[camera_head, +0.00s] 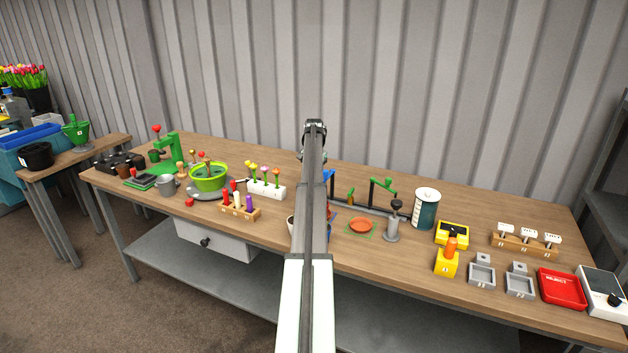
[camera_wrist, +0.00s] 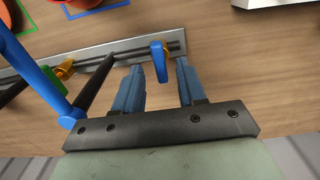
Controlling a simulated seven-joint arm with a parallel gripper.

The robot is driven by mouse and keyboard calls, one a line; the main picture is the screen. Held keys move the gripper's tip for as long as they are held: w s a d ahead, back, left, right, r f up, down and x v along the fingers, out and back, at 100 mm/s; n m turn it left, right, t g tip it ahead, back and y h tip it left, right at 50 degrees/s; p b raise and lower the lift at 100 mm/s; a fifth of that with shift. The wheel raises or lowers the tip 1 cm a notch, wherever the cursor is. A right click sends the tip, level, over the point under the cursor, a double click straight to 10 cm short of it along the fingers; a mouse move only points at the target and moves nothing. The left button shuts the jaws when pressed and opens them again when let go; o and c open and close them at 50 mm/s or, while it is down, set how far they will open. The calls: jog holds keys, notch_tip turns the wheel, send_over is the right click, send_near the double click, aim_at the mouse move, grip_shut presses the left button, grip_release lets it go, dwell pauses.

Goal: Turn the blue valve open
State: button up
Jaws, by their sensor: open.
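A blue valve lever (camera_wrist: 158,60) stands on the grey rail (camera_wrist: 110,48) in the wrist view. My gripper (camera_wrist: 159,76) is open, its two blue-grey fingers pointing at the rail. The lever shows between the fingertips; I cannot tell whether either finger touches it. In the wrist view a blue spout (camera_wrist: 38,77) arches at the left. In the head view my arm covers the gripper and the lever, and only a bit of the blue spout (camera_head: 330,177) shows beside it.
A green spout (camera_head: 383,187) rises from the same rail, near an orange dish (camera_head: 361,225). A yellow-green valve (camera_wrist: 64,69) and a black post (camera_wrist: 94,86) stand left of the fingers. A grey stand with a black top (camera_head: 392,220) and a dark green cylinder (camera_head: 426,210) are to the right.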

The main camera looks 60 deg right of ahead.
jog(key=shift+f, duration=0.85)
jog(key=shift+c, duration=0.3)
grip_shut()
